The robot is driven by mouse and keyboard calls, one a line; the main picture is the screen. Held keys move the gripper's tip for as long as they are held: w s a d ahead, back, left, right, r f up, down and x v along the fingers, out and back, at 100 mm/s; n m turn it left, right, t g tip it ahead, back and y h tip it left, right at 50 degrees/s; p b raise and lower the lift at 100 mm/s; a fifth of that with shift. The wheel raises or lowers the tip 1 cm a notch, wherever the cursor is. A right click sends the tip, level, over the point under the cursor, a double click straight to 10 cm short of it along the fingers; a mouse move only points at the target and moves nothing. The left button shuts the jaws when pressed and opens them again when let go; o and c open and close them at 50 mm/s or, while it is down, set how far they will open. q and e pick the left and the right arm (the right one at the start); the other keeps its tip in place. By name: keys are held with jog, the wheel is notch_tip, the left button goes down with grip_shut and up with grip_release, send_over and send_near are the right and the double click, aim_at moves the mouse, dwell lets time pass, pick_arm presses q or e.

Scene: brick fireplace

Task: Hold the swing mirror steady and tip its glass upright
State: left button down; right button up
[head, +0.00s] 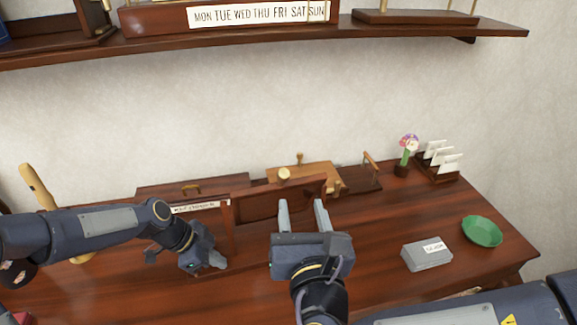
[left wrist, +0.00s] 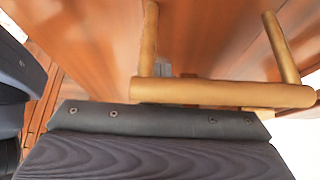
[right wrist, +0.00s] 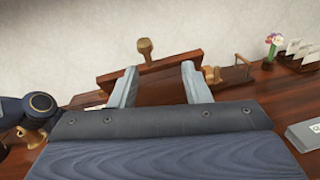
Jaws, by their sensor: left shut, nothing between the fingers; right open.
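What looks like the swing mirror (head: 268,204) stands on the desk, a reddish-brown framed panel with a knob (head: 284,174) at its top. Its face looks brown and tilted; the lower part is partly hidden by my right gripper. In the right wrist view its top edge (right wrist: 160,67) and knob (right wrist: 145,47) show beyond my fingers. My right gripper (head: 302,203) is open and empty in front of the panel. My left gripper (head: 217,262) is shut and empty, low over the desk left of the mirror. A tan bar handle (left wrist: 220,93) crosses close in the left wrist view.
Behind stand a wooden box (head: 160,190) and another wooden piece with a handle (head: 371,160). To the right are a grey box (head: 427,256), a green bowl (head: 482,232), a flower pot (head: 402,170) and a letter rack (head: 437,174). A shelf (head: 200,45) runs above.

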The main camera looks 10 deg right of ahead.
jog(key=shift+y, duration=0.3)
jog(key=w, duration=1.2)
jog(key=shift+d+r, duration=0.15)
jog(key=shift+d, duration=0.15)
jog(key=shift+o, duration=0.3)
